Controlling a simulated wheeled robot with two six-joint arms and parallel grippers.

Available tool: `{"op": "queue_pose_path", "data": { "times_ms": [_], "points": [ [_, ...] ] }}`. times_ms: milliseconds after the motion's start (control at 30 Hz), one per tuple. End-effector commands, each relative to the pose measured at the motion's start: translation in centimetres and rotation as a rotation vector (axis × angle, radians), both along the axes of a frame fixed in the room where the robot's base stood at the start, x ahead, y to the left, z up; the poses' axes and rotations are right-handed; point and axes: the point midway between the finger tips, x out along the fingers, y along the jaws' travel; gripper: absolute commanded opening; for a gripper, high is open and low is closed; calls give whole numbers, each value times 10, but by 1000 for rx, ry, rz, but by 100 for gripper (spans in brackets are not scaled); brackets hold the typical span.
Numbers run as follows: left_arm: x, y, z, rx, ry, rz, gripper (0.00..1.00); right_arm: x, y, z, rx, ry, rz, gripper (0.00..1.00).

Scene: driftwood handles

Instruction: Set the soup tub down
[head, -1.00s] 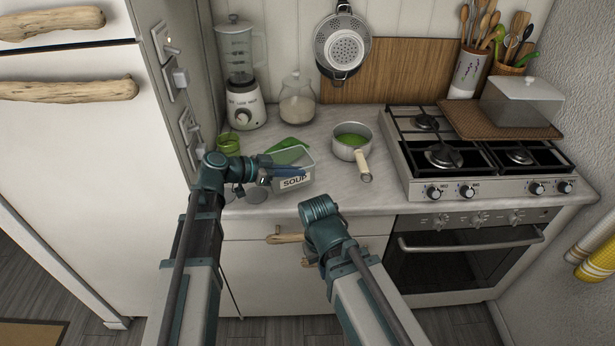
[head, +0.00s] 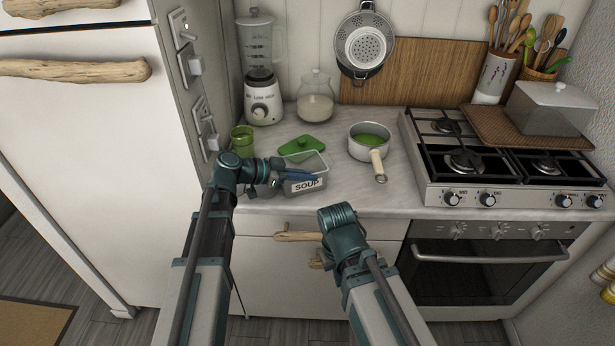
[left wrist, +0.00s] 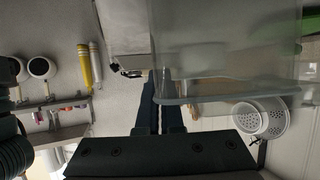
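The clear soup tub (head: 305,187), labelled SOUP, is at the front left of the counter. My left gripper (head: 299,176) reaches over it from the left. In the left wrist view its dark fingers (left wrist: 160,100) are closed on the rim of the clear tub (left wrist: 220,65). The tub looks upright and is low over the counter or touching it; I cannot tell which. My right arm is low, in front of the drawers; its gripper (head: 322,262) is mostly hidden behind its own wrist, near a driftwood handle (head: 296,236).
A green lid (head: 304,145) lies behind the tub. A pot with green contents (head: 370,142) stands to the right, beside the stove (head: 500,165). A green jar (head: 242,140), blender (head: 264,100) and glass jar (head: 315,105) stand behind.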

Motion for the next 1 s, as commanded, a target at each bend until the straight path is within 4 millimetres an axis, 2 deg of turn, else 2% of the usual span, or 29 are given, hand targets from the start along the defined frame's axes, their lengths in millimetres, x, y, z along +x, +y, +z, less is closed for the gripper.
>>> {"op": "queue_pose_path", "data": {
  "times_ms": [33,167,200,567,1000],
  "points": [
    [0,0,-1,0,0,0,7,0,0,-1,0,0,0,0],
    [0,0,-1,0,0,0,30,0,0,-1,0,0,0,0],
    [0,0,-1,0,0,0,33,0,0,-1,0,0,0,0],
    [-1,1,5,0,0,0,33,0,0,5,0,0,0,0],
    [-30,73,38,0,0,3,33,0,0,38,0,0,0,0]
  ]
}}
